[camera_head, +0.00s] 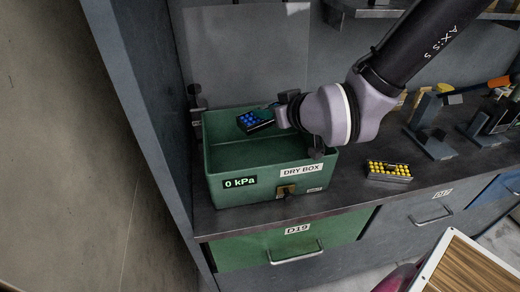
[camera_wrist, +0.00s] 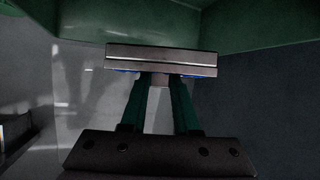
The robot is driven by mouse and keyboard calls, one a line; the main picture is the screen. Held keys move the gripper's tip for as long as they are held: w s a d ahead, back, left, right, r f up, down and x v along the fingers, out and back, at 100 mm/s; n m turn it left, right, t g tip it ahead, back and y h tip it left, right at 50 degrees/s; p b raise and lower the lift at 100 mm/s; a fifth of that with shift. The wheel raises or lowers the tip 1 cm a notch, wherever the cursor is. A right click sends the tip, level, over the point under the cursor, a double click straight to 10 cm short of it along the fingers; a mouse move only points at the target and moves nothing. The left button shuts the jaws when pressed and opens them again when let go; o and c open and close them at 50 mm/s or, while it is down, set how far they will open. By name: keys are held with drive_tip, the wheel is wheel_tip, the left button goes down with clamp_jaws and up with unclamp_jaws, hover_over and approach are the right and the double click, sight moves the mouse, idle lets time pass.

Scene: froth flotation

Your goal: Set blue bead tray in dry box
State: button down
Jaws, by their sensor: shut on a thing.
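The dry box (camera_head: 270,190) is a green open-topped box on the counter, with a "DRY BOX" label and a "0 kPa" display on its front. The blue bead tray (camera_head: 256,121) is a small dark tray with blue beads. It is tilted, over the box's opening near the back. My gripper (camera_head: 277,112) is shut on the tray and reaches in from the right; its fingertips are partly hidden in the head view. In the wrist view the tray (camera_wrist: 161,60) shows edge-on between the two green fingers. I cannot tell how far it is above the box floor.
A tray of yellow beads (camera_head: 389,172) stands on the counter right of the dry box. Tools on dark stands (camera_head: 432,140) are farther right. A green drawer (camera_head: 290,247) is below. A wood-grain panel with a white rim (camera_head: 465,268) is at the lower right.

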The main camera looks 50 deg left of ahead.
wheel_tip(320, 180, down, 8)
drive_tip(key=shift+f, duration=0.2)
idle(0.3)
drive_tip(key=shift+d+f, duration=0.1)
drive_tip(key=shift+f, duration=0.5)
drive_tip(key=c, duration=0.6)
unclamp_jaws()
drive_tip(key=shift+f, duration=0.1)
drive_tip(key=shift+c, duration=0.2)
drive_tip(key=shift+d+f, duration=0.1)
